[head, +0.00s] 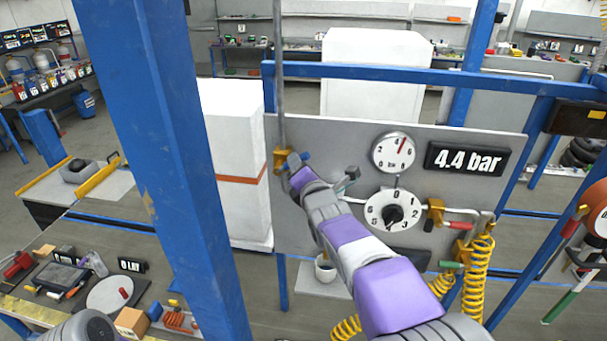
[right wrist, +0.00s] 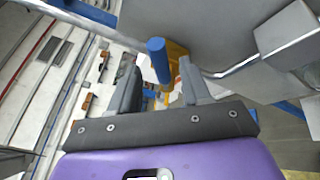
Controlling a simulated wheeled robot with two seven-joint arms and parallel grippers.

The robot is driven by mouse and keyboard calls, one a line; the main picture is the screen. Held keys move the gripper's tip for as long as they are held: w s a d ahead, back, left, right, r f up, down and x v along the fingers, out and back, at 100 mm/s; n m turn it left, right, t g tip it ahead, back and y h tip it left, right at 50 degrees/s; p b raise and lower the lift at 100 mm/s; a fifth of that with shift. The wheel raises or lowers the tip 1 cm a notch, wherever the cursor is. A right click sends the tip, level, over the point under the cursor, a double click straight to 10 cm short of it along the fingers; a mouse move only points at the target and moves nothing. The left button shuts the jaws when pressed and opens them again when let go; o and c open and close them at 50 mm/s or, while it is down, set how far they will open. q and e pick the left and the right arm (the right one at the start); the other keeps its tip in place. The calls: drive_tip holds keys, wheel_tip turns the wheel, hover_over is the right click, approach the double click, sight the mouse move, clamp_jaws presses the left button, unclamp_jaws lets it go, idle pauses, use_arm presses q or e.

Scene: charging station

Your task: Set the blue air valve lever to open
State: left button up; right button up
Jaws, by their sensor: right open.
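The blue air valve lever (right wrist: 158,60) is a short blue rod on a yellow valve body (right wrist: 178,55). In the right wrist view my right gripper (right wrist: 157,72) is open, with one finger on each side of the lever and gaps visible between. In the head view the gripper (head: 292,166) is at the left part of the grey panel (head: 350,132), by the vertical pipe. Only a bit of blue, likely the lever (head: 305,155), shows there; my gripper hides the rest. My left gripper is not in view.
The panel carries a pressure gauge (head: 394,153), a display (head: 467,159) reading 4.4 bar and a numbered dial (head: 393,210). A yellow coiled hose (head: 477,265) hangs at the right. A blue post (head: 165,150) stands left of the panel. A cluttered workbench (head: 60,250) is at lower left.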

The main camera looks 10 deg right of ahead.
drive_tip(key=shift+s, duration=0.8)
